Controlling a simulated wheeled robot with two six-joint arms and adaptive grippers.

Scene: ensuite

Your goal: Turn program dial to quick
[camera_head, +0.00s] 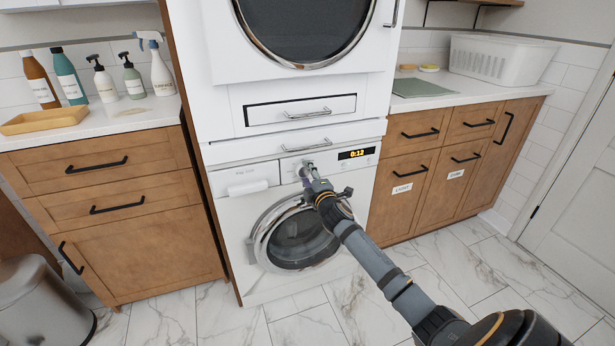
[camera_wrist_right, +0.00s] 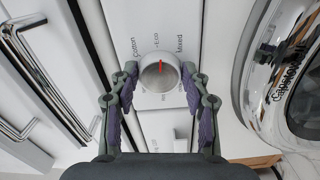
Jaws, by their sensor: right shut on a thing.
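The white washing machine (camera_head: 250,277) has a round white program dial (camera_wrist_right: 158,79) with a red pointer line. In the right wrist view the pointer is directed at the "Eco" label, between "Cotton" on the left and "Mixed" on the right. Small lettering lower around the dial is partly covered, and I cannot read "Quick". My right gripper (camera_head: 307,170) is at the control panel, its two purple-padded fingers (camera_wrist_right: 160,75) shut on either side of the dial. The dial is mostly hidden by the gripper in the head view. My left gripper is not in view.
The display (camera_head: 357,153) right of the dial reads 0:12. The round door (camera_head: 300,238) is below the panel, close to my right wrist. A dryer (camera_head: 300,60) is stacked above. Wooden cabinets (camera_head: 120,215) stand on both sides. The marble floor in front is clear.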

